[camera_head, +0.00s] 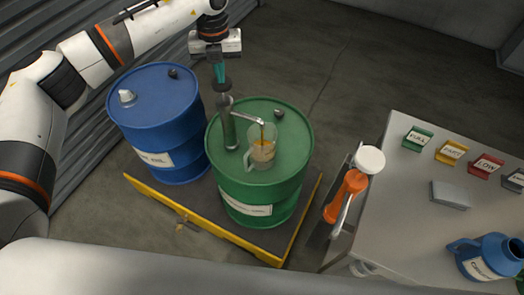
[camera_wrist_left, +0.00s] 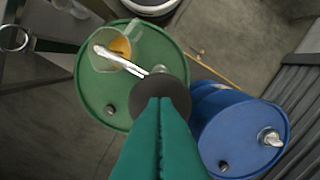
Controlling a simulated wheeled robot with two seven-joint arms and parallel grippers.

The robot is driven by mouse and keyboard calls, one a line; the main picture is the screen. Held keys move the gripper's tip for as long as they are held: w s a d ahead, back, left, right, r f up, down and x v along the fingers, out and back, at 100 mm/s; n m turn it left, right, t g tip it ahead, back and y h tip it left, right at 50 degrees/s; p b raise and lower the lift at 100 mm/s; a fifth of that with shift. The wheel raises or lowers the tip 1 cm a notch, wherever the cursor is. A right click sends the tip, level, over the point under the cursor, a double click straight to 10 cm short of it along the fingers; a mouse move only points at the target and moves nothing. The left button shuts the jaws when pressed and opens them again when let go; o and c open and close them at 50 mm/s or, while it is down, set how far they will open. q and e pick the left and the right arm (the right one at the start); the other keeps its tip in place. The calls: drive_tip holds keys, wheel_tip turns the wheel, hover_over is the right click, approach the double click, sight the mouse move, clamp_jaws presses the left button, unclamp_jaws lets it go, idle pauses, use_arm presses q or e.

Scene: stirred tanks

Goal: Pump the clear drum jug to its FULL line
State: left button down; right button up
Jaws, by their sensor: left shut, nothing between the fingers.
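The clear jug (camera_head: 262,158) stands upright on the green drum (camera_head: 288,150), under the pump spout (camera_head: 247,118), with amber liquid in its lower part. A thin amber streak shows below the spout. I cannot read a FULL line on the jug. The grey pump (camera_head: 229,125) rises from the drum and has a dark round knob (camera_head: 222,86) on top. My left gripper (camera_head: 221,76) is shut and empty, its teal fingers pointing down at the knob; whether they touch it is unclear. In the left wrist view the jug (camera_wrist_left: 122,46) is beyond the knob (camera_wrist_left: 161,97). My right gripper is not in view.
A blue drum (camera_head: 158,105) stands left of the green one; both are on a yellow-edged pallet (camera_head: 205,228). At right, a grey table (camera_head: 405,195) holds coloured label cards (camera_head: 452,151), a grey block (camera_head: 451,194) and a blue jug (camera_head: 487,257). An orange item (camera_head: 346,196) is beside the table.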

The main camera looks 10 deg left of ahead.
sight(222, 86)
use_arm(q)
drive_tip(key=shift+f+b, duration=1.3)
drive_tip(key=shift+f, duration=0.9)
drive_tip(key=shift+r+p, duration=2.3)
drive_tip(key=shift+r, duration=1.7)
drive_tip(key=shift+f, duration=0.15)
drive_tip(key=shift+f+b, duration=2.65)
drive_tip(key=shift+f, duration=1.2)
drive_tip(key=shift+r, duration=0.1)
drive_tip(key=shift+r+p, duration=2.3)
drive_tip(key=shift+r, duration=1.6)
drive_tip(key=shift+f, duration=0.3)
